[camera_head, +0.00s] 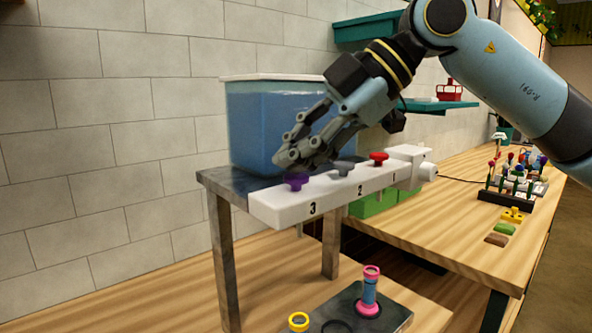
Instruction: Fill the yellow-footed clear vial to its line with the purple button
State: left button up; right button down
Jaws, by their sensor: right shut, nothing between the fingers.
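The purple button (296,183) sits at the left end of the white dispenser bar (270,208), above the number 3. My right gripper (287,158) is shut and empty, with its fingertips just above the purple button; whether they touch it I cannot tell. A yellow ring (298,321), likely the top of the yellow-footed vial, shows at the bottom edge; its lower part is cut off, so its fill and line are hidden. My left gripper is out of view.
A grey button (343,167) and a red button (379,158) share the bar. A blue-filled tank (260,125) stands behind. A pink-footed vial with blue contents (370,292) stands on the dark tray (395,317). A flower rack (505,200) stands at right.

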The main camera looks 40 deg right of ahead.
aim_at(296, 177)
jog(key=shift+r, duration=0.55)
jog(key=shift+p, duration=0.3)
notch_tip(296, 177, up, 5)
jog(key=p, duration=0.4)
jog(key=shift+r, duration=0.1)
dwell(1.2)
